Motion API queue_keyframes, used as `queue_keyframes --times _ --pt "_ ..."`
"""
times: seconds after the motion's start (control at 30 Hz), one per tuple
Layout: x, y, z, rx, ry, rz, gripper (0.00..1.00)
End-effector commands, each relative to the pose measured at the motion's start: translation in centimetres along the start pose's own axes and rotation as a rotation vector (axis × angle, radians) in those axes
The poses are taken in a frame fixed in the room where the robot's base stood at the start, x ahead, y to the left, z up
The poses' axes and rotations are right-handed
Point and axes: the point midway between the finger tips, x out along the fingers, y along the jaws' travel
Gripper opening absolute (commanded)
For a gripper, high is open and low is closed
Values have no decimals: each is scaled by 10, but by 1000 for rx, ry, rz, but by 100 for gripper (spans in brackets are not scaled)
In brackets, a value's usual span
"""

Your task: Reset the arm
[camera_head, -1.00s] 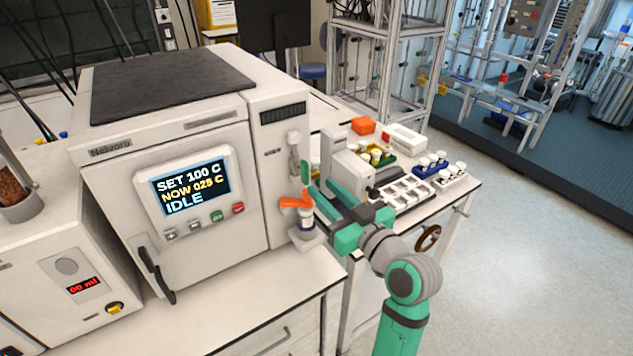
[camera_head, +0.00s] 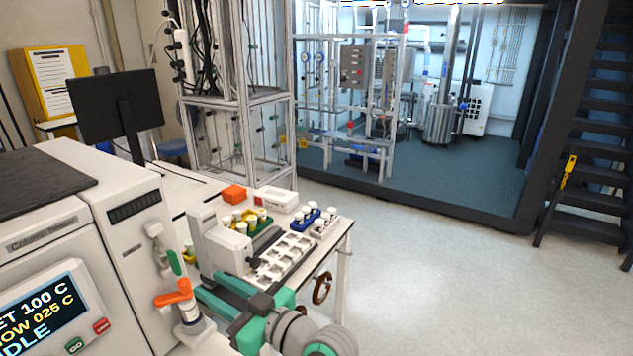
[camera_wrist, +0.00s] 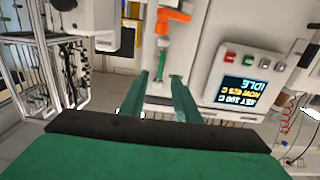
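My arm ends in my gripper (camera_head: 203,290), which is held out beside the white machine (camera_head: 130,225), just right of its orange valve handle (camera_head: 174,294). In the wrist view, the two green fingers of my gripper (camera_wrist: 165,82) stand apart with nothing between them. The orange handle also shows beyond the fingertips there (camera_wrist: 173,15). The machine's display (camera_head: 38,309) is cut off at the left edge of the head view; it also appears upside down in the wrist view (camera_wrist: 238,92).
Beyond my gripper, a bench holds a white tray rack (camera_head: 283,258), vials in a blue rack (camera_head: 313,222) and an orange box (camera_head: 234,194). A metal frame (camera_head: 240,130) stands behind. The floor (camera_head: 430,270) to the right is clear, up to dark stairs (camera_head: 600,120).

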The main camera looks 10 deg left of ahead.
Motion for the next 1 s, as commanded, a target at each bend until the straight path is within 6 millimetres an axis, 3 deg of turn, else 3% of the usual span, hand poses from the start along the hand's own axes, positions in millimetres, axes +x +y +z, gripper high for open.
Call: queue_keyframes --times 0.17,0.27,0.57,0.77,1.0 --pt "-9 11 36 93 17 101 29" --pt "-21 20 67 164 30 197 29" --pt "-74 30 162 325 43 491 29" --pt "-123 18 219 384 31 676 29" --pt "-188 -14 273 402 -5 874 29"
